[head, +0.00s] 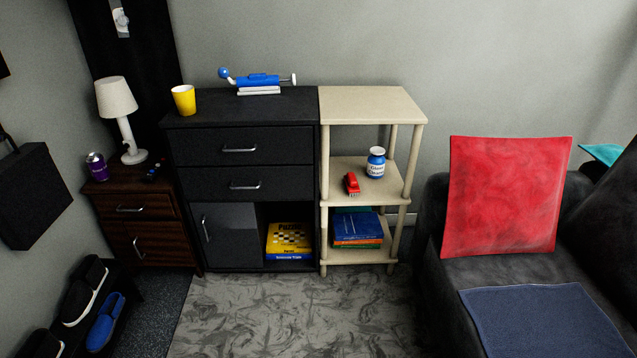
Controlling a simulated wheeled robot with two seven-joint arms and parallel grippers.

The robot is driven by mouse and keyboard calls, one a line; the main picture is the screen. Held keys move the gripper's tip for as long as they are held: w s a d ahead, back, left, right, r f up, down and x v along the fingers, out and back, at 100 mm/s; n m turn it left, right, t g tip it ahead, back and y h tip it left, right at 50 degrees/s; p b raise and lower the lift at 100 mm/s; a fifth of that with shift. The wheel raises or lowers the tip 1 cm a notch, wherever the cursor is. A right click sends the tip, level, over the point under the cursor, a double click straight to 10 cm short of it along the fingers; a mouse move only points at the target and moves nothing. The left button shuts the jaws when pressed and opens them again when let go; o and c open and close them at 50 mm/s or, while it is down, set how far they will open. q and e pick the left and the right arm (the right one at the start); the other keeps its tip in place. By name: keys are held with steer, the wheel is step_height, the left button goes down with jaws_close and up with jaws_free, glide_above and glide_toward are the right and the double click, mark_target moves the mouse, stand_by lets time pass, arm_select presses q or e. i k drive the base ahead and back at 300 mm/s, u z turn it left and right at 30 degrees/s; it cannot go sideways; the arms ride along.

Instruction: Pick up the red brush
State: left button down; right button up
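The red brush (352,183) is small and lies on the middle shelf (341,167) of a pale wooden shelf unit, near the shelf's front edge. A blue and white jar (375,163) stands behind it and to its right, apart from it. Neither of my grippers shows in the head view, so I cannot see whether they hold anything.
The shelf unit's top (370,103) is bare. Books (358,228) lie on its lower shelf. A black cabinet (240,190) stands directly to the left, and a dark sofa (480,270) with a red cushion (506,196) to the right. The patterned rug (290,315) in front is clear.

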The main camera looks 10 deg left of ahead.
mark_target(350, 180)
steer(key=z, duration=0.4)
steer(key=k, duration=0.25)
steer(key=u, duration=1.1)
steer(key=i, duration=1.5)
steer(key=z, duration=1.2)
steer(key=i, duration=0.8)
steer(key=z, duration=0.85)
